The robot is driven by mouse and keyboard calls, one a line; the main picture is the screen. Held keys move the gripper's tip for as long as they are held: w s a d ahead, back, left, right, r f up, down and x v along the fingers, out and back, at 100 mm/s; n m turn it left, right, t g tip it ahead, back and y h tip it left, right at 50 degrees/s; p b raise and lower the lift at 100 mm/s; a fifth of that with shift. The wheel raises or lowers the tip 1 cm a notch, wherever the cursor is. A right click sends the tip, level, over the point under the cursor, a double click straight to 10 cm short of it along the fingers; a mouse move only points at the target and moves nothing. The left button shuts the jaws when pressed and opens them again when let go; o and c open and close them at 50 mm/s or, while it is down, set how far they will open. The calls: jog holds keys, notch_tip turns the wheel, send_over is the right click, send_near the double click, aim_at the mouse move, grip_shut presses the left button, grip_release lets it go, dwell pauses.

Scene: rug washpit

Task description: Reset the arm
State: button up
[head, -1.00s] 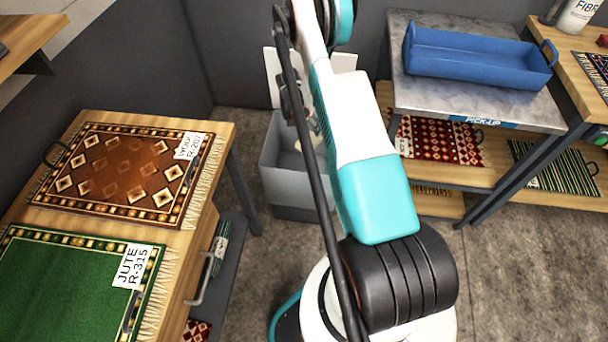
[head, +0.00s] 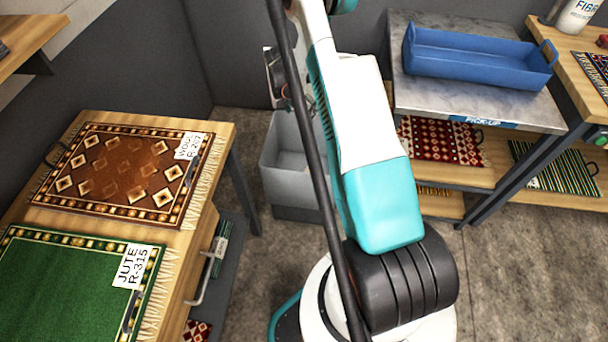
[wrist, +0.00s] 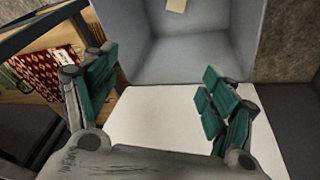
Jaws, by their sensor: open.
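My gripper (wrist: 155,100) is open in the wrist view, its two green-padded fingers spread apart with nothing between them. Below and beyond the fingers are a white flat panel (wrist: 150,125) and a grey bin (wrist: 190,60). A small tan piece (wrist: 176,5) lies inside the bin. In the head view my arm rises through the middle and hides most of the gripper. The grey bin also shows there behind my arm (head: 285,165), standing on the floor against the wall.
A wooden table (head: 225,140) at left bears a brown rug (head: 115,170) and a green rug (head: 60,285). At right, a metal-topped stand (head: 440,100) labelled PICK-UP holds a blue tray (head: 475,60). Patterned rugs lie on the shelf below. Floor shows between them.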

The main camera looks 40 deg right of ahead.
jog(key=shift+v, duration=1)
